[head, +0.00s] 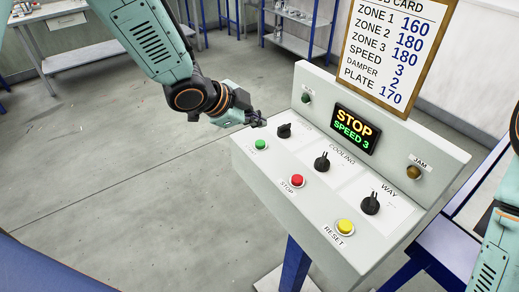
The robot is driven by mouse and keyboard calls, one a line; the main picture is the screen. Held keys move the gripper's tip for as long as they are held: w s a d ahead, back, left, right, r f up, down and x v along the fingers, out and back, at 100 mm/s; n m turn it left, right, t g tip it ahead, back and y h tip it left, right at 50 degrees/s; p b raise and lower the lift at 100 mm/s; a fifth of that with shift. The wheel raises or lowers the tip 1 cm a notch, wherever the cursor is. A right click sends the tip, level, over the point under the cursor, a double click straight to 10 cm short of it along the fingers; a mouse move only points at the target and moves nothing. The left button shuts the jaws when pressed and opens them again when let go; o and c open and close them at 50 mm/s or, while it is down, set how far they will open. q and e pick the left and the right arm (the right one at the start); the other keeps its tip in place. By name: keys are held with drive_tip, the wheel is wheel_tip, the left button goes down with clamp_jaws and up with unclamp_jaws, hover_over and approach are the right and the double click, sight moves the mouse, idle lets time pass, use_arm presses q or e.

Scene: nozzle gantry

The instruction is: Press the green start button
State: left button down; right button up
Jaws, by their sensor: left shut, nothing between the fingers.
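The green start button (260,145) sits at the left end of the sloped face of a light grey control panel (264,171). My left gripper (258,121) is shut and empty, just above the green button in the picture and close to the panel's left edge. It looks apart from the button, but the exact gap is hard to tell. The display (354,128) reads STOP and SPEED 3. My right arm shows at the right edge, but its gripper is out of view.
A red stop button (297,180) and a yellow reset button (345,226) lie along the panel's front. Black knobs (322,161) stand behind them. An amber jam lamp (413,171) and a settings card (393,50) are at the back. Open floor lies to the left.

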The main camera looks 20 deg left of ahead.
sight(258, 144)
use_arm(q)
wheel_tip(258, 144, down, 2)
drive_tip(key=shift+f+b, duration=0.25)
drive_tip(key=shift+b, duration=0.5)
drive_tip(key=shift+s+d+f+b, duration=0.15)
drive_tip(key=shift+d+f+b, duration=0.05)
drive_tip(key=shift+f+b, duration=0.2)
drive_tip(key=shift+a, duration=0.1)
drive_tip(key=shift+a+f, duration=0.1)
